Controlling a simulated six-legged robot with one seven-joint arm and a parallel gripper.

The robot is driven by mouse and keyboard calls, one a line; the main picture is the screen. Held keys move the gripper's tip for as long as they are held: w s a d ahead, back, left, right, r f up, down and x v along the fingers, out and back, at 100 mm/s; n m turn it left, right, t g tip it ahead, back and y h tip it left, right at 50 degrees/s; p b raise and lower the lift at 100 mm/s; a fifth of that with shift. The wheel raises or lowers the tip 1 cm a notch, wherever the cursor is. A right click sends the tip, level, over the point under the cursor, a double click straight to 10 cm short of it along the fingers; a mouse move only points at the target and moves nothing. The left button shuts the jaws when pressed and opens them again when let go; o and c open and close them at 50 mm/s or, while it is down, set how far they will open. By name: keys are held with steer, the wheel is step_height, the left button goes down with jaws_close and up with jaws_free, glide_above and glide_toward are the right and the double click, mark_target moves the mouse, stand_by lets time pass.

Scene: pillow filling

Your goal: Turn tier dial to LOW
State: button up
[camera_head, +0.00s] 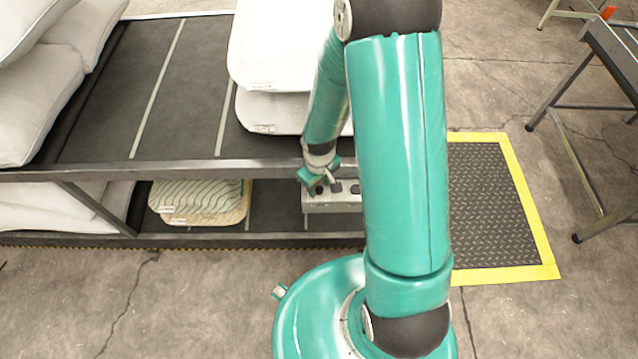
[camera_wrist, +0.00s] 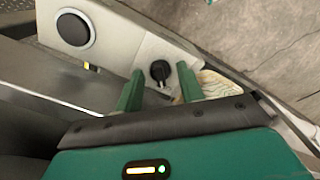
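A pale control box (camera_head: 332,201) with dark knobs on it sits at the lower shelf, partly hidden behind my arm. In the wrist view its panel (camera_wrist: 125,38) carries a small black dial (camera_wrist: 159,71) and a larger round dark disc (camera_wrist: 73,29) farther left. My gripper (camera_wrist: 160,74) has its two green fingers apart, one on each side of the small black dial, with gaps visible. I cannot tell whether the fingertips touch the panel. My gripper (camera_head: 318,178) is over the left part of the box in the head view. No dial label is readable.
A dark two-tier rack (camera_head: 180,172) holds white pillows (camera_head: 285,45) above and a patterned cushion (camera_head: 200,198) below, left of the box. A yellow-edged mat (camera_head: 495,205) lies to the right. The concrete floor in front is clear.

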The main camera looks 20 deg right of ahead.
mark_target(319, 187)
steer(key=shift+o, duration=0.3)
steer(key=shift+r, duration=0.1)
step_height(319, 187, up, 14)
stand_by(0.4)
stand_by(0.4)
